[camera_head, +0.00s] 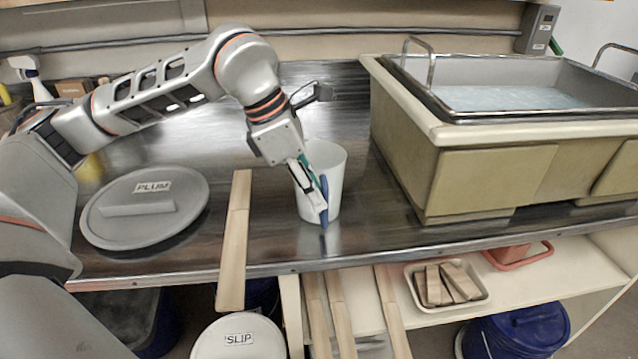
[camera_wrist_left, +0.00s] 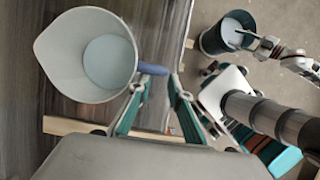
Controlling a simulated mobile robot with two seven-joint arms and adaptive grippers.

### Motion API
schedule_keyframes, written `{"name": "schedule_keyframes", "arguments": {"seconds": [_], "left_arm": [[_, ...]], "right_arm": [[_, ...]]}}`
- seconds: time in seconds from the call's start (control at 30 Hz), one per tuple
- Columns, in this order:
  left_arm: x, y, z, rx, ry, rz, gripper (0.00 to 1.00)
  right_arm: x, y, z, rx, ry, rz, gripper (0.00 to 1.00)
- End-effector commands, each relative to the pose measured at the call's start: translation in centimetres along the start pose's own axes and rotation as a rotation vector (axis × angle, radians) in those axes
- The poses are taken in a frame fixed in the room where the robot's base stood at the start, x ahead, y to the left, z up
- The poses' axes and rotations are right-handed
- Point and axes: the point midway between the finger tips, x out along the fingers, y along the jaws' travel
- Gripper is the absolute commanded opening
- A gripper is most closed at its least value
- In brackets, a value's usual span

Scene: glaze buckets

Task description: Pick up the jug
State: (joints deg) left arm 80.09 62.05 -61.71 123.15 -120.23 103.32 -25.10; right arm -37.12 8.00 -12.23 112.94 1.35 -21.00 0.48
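The white jug (camera_head: 329,170) stands upright on the metal bench, and its blue handle (camera_head: 324,203) faces the front edge. In the left wrist view the jug (camera_wrist_left: 52,48) is seen from above with pale blue liquid inside. My left gripper (camera_head: 316,200) is at the handle, with its fingers on either side of it. The handle (camera_wrist_left: 154,104) also shows between the fingertips in the left wrist view; whether they press on it I cannot tell. My right gripper (camera_wrist_left: 256,45) shows only in the left wrist view, away from the jug; its finger state is unclear.
A grey lid marked PLUM (camera_head: 145,215) lies on the bench to the left. A wooden strip (camera_head: 235,235) lies left of the jug, overhanging the edge. A large water-filled basin (camera_head: 500,160) stands close on the right. A bucket marked SLIP (camera_head: 238,340) is below.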

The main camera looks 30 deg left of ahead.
Motion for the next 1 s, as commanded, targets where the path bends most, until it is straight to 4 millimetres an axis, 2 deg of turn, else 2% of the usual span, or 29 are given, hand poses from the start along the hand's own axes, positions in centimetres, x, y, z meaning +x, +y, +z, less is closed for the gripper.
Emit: {"name": "schedule_keyframes", "arguments": {"seconds": [0.1,0.27,0.47,0.57,1.0], "left_arm": [[2.0,-0.1,-0.1,0.0,0.003,-0.005,0.19],[3.7,-0.1,0.0,0.0,0.001,-0.003,0.19],[3.8,-0.1,0.0,0.0,-0.001,-0.002,0.19],[3.8,-0.1,0.0,0.0,-0.001,-0.002,0.0],[3.8,-0.1,0.0,0.0,0.0,-0.004,0.0]], "right_arm": [[0.1,0.0,0.3,-0.003,-0.005,0.001,0.4],[0.2,0.1,0.5,-0.005,-0.008,0.002,0.4],[0.2,0.2,0.5,-0.006,-0.008,0.003,0.4],[0.2,0.2,0.5,-0.006,-0.008,0.003,0.4],[0.2,0.2,0.5,-0.006,-0.007,0.003,0.4]]}}
